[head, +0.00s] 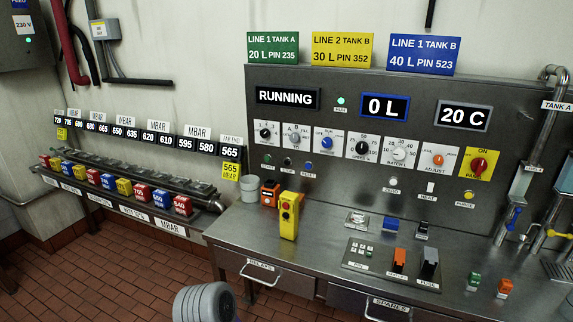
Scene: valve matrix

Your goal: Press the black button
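A small black button (287,160) sits in the lower left row of the grey control panel (330,190), between a green button (267,158) and a blue button (308,166). A small label is under it, too small to read with certainty. Nothing covers the button. Neither of my grippers shows in the head view. A rounded grey ribbed part at the bottom edge may be a link of my own arm; no fingers show on it.
A steel bench (330,235) juts out below the panel. On it stand a yellow handheld controller (289,216), an orange box (269,194), a keypad (362,252) and switches. Pipes (545,120) rise at right. A low valve rack (130,180) runs along the left wall.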

